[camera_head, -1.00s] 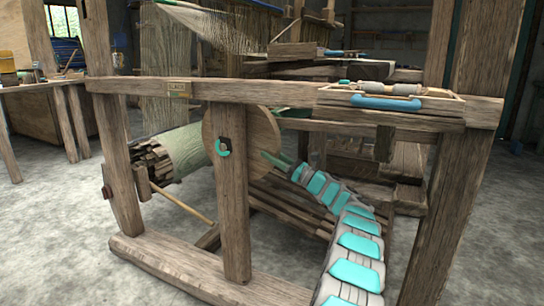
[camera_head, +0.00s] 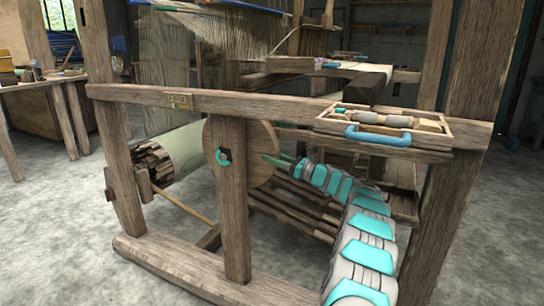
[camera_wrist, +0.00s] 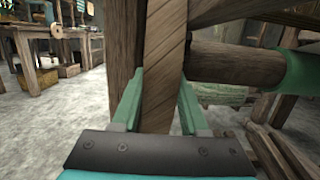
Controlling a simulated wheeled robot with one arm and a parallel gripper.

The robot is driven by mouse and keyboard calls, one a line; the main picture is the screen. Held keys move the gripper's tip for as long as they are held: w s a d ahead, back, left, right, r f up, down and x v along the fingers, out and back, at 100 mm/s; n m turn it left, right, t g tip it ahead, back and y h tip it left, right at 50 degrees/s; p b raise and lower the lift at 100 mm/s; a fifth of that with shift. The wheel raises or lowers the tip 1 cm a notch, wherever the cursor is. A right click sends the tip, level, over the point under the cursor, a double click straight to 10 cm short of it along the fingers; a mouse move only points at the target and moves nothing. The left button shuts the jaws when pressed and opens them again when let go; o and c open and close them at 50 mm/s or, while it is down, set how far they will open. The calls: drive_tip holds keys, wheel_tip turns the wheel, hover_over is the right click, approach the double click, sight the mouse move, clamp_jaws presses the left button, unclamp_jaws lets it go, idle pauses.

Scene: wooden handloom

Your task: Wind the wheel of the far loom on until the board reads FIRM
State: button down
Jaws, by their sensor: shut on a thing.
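The wooden wheel (camera_head: 260,143) is a round disc at the end of the cloth roller (camera_head: 198,150), partly hidden behind a front post of the loom. My gripper (camera_head: 272,160) reaches it from the right. In the wrist view my two green fingers (camera_wrist: 160,103) stand on either side of the wheel's wooden edge (camera_wrist: 163,55) and are shut on it. A teal hook-shaped catch (camera_head: 223,157) sits on the post in front of the wheel.
A wooden tray (camera_head: 440,141) with a blue handle and spools rests on the right of the front rail (camera_head: 270,107). My arm passes below it, left of the thick right post (camera_head: 455,190). A workbench (camera_head: 50,83) stands at the back left. The floor at left is clear.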

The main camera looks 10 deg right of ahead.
drive_tip(key=shift+c, duration=2.1)
unclamp_jaws()
drive_tip(key=shift+f, duration=0.1)
